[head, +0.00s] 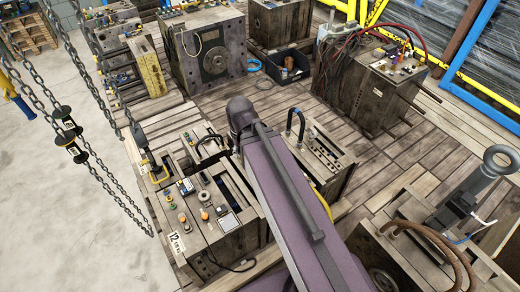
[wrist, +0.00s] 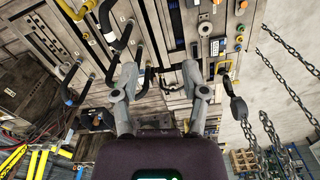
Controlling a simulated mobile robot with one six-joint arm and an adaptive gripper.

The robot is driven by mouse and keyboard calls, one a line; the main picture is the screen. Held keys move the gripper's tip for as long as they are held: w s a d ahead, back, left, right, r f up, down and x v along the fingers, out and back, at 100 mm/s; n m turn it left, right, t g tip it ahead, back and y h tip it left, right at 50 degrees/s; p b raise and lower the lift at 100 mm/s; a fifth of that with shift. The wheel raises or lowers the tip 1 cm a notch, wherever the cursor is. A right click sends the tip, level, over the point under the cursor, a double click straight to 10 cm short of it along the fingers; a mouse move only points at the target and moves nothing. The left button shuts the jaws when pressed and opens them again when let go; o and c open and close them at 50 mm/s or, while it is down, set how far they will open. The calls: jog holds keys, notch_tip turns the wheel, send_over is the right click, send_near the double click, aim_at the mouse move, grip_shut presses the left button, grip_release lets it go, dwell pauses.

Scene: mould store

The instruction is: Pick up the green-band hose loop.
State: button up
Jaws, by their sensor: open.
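In the wrist view, my gripper (wrist: 160,76) is open, its two grey fingers apart over a pale metal-and-wood mould top, with nothing clearly between them. I cannot make out a green band on any loop. In the head view, black loops arch over the middle moulds, one (head: 210,139) left of my arm and one (head: 296,124) right of it. My gripper is hidden there.
Hanging chains (head: 78,58) with black blocks run down the left side; they also show at right in the wrist view (wrist: 280,75). Small fittings crowd the front mould (head: 225,240). A tall mould with red hoses (head: 365,95) stands at the back right. Planked floor lies between.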

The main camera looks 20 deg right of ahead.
jog(key=shift+o, duration=1.3)
jog(key=w+d+f+m+b, duration=0.3)
jog(key=w+d+m, duration=0.2)
jog(key=w, duration=0.2)
jog(key=w+d+f+m+t+b, duration=0.1)
jog(key=w+d+f+m+b, duration=0.3)
jog(key=w, duration=0.3)
jog(key=w+d+f+m+t+b, duration=0.1)
jog(key=w+d+f+m+b, duration=0.2)
jog(key=w+d+m, duration=0.3)
jog(key=shift+w+d+f+y+b, duration=0.3)
jog(key=shift+w+d+f+b, duration=0.15)
jog(key=shift+w, duration=0.45)
notch_tip(320, 180, down, 8)
jog(key=w+b, duration=0.1)
jog(key=b, duration=0.7)
jog(key=shift+w+a+f+b, duration=0.15)
jog(key=shift+w+a+b, duration=0.15)
jog(key=shift+f, duration=0.1)
